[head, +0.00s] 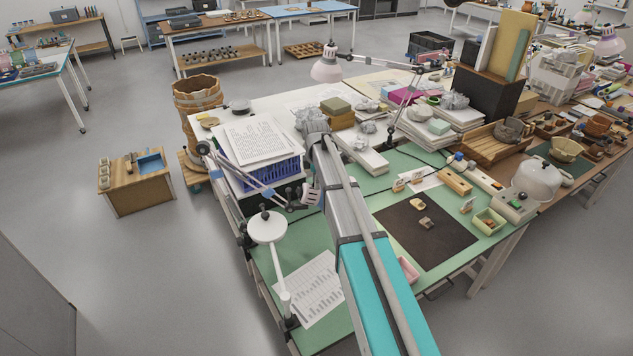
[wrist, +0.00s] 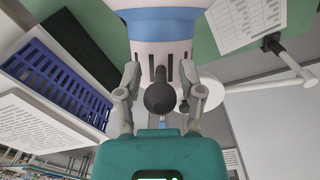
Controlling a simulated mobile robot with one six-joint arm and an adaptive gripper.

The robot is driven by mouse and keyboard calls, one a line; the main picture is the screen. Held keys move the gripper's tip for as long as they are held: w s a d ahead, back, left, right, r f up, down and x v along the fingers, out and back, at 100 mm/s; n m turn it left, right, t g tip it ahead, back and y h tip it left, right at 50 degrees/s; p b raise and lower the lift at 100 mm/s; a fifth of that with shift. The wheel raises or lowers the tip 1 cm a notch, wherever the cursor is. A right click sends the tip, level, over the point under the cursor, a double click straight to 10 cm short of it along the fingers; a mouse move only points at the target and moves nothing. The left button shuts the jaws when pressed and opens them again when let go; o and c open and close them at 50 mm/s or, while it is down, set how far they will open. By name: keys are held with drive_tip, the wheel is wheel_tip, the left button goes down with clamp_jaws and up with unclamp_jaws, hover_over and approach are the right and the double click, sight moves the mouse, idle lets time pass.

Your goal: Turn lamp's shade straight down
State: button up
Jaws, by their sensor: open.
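In the wrist view the lamp's shade (wrist: 158,52) fills the top middle. It is pale with dark slots and a blue band, and a dark round knob (wrist: 160,98) faces me. My gripper (wrist: 160,76) is open, with one finger on each side of the slotted neck; I cannot tell whether either finger touches. In the head view the jointed lamp arm (head: 243,177) reaches over the left side of the green table. The shade's exact tilt is unclear.
A blue crate (head: 263,180) with papers stands behind the lamp arm. A white round-topped stand (head: 267,228) is close in front, near a printed sheet (head: 308,290). A dark mat (head: 425,232) with sherds lies to the right. Another lamp (head: 326,68) stands farther back.

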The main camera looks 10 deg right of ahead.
clamp_jaws()
drive_tip(key=shift+a, duration=0.1)
idle(0.4)
